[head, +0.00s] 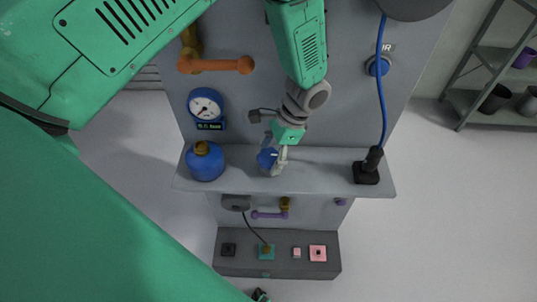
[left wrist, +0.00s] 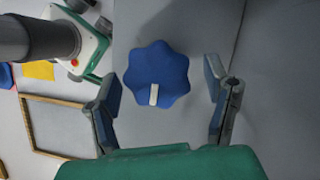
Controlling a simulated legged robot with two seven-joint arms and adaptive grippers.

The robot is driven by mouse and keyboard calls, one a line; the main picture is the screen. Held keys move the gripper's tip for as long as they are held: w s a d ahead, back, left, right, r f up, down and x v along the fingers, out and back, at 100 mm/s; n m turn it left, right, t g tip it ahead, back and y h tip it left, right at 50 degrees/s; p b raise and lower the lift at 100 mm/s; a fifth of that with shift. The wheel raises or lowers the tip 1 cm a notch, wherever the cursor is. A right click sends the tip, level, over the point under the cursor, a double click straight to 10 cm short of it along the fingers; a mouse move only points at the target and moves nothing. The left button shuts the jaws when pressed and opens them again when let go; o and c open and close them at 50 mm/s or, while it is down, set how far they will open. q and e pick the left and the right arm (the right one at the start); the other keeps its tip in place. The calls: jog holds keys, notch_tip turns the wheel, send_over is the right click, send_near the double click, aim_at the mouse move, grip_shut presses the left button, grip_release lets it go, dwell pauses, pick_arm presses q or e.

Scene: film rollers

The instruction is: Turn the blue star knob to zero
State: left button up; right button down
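The blue star knob (left wrist: 157,73) has rounded lobes and a short white mark (left wrist: 153,95) on its face, pointing toward the bottom of the left wrist view. In the head view the knob (head: 267,158) shows small over the grey shelf, partly hidden by my left gripper (head: 279,161). In the left wrist view my left gripper (left wrist: 163,85) is open, one finger on each side of the knob, with a visible gap on both sides. I see no contact. I cannot make out a right gripper in either view.
A blue round vessel (head: 205,163) stands left on the shelf (head: 320,180), below a gauge (head: 206,105). A black plug (head: 367,170) with a blue cable (head: 381,100) is at right. An orange handle (head: 215,65) is above; a button box (head: 230,266) is below.

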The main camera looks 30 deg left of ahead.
pick_arm(q)
jog(key=shift+s, duration=0.1)
jog(key=shift+d+r, duration=0.15)
jog(key=shift+r, duration=0.2)
jog(key=v, duration=1.1)
jog(key=shift+w, duration=0.25)
